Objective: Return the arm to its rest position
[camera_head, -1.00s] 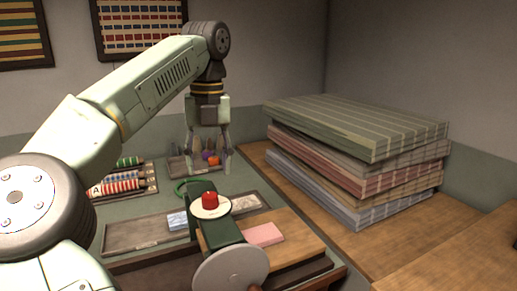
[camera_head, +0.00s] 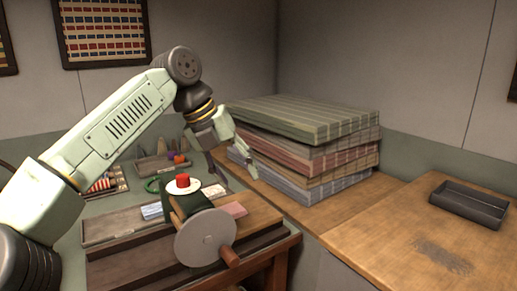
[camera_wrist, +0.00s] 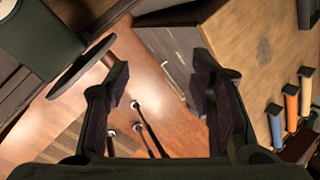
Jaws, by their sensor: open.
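My gripper (camera_head: 240,178) is raised in front of the stack of folded cloths, at its left side, and tilted toward the lower right. Its fingers are spread and nothing shows between them. In the wrist view the open fingers (camera_wrist: 160,95) point at the wooden floor, with the edge of a wooden counter (camera_wrist: 245,45) to the right. My arm reaches in from the left of the head view, bent at the elbow.
Striped folded cloths (camera_head: 308,122) are stacked beside the gripper. A green winder with a grey disc (camera_head: 205,238) and a red piece (camera_head: 183,180) on top stands below left. A black tray (camera_head: 468,203) sits on the right counter (camera_head: 385,235). Colored rolls (camera_wrist: 291,108) show in the wrist view.

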